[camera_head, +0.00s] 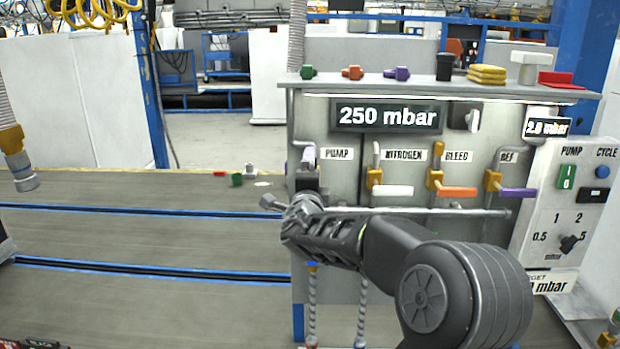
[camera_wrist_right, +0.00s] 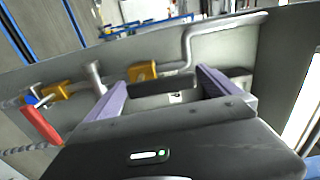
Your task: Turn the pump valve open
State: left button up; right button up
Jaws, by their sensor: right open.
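The panel of the charging station carries a PUMP label (camera_head: 337,154) at its left end. My right gripper (camera_head: 307,168) is in front of the panel just left of that label, and the arm and gripper hide most of the pump valve in the head view. In the right wrist view my right gripper (camera_wrist_right: 165,88) is open. A dark bar, apparently the pump valve handle (camera_wrist_right: 165,86), lies across the space between its fingers, with a yellow valve body (camera_wrist_right: 143,70) behind it. I cannot tell whether the fingers touch the bar. My left gripper is not in view.
Right of it are the nitrogen valve (camera_head: 393,190) with a white handle, the bleed valve (camera_head: 455,191) with an orange one and the ref valve (camera_head: 515,193) with a purple one. A grey rail (camera_head: 460,211) runs below. The display (camera_head: 388,117) reads 250 mbar.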

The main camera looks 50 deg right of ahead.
jog(key=b+v, duration=0.1)
jog(key=v, duration=0.6)
dwell(0.5)
